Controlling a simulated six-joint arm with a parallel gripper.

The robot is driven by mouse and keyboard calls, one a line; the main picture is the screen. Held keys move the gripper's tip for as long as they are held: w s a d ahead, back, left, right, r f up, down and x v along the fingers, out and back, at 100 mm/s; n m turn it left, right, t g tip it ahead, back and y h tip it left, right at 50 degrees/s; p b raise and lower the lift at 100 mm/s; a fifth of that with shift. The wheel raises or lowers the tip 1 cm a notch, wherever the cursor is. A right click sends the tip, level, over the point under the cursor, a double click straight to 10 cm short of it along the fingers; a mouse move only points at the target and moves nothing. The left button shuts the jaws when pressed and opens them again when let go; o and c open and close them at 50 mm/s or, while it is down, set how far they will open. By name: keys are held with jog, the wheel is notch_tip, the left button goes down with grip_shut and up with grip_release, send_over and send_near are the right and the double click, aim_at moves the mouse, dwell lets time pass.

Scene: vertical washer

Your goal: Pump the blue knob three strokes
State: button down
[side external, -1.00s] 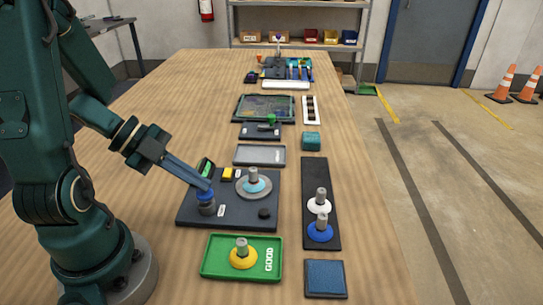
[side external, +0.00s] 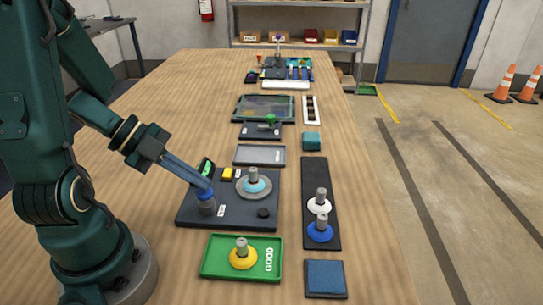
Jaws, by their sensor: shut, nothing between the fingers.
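The blue knob (side external: 205,194) sits on top of a grey cylinder at the left front part of a dark base plate (side external: 243,222). My gripper (side external: 207,187) is shut with nothing between its fingers. Its tips are at the top of the blue knob, seemingly touching it from above. The fingertips partly cover the knob, so the exact contact is hard to see. On the same plate stand a round grey dish with a light blue disc and grey peg (side external: 253,179), a yellow block (side external: 227,174), a small display with green (side external: 206,167) and a black knob (side external: 264,213).
In front is a green tray (side external: 212,270) marked GOOD, holding a yellow disc with a peg. To the right, a black strip (side external: 320,180) carries white and blue pegged discs. A blue pad (side external: 325,279) lies nearer. Bare table (side external: 372,240) is free along the right edge.

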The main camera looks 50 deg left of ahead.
jog(key=shift+r, duration=1.2)
jog(key=shift+r, duration=0.1)
jog(key=shift+r, duration=2.4)
notch_tip(320, 180, up, 4)
jog(key=shift+f, duration=0.1)
dwell(0.4)
send_over(198, 191)
jog(key=shift+a+f, duration=0.1)
jog(key=shift+f, duration=4.35)
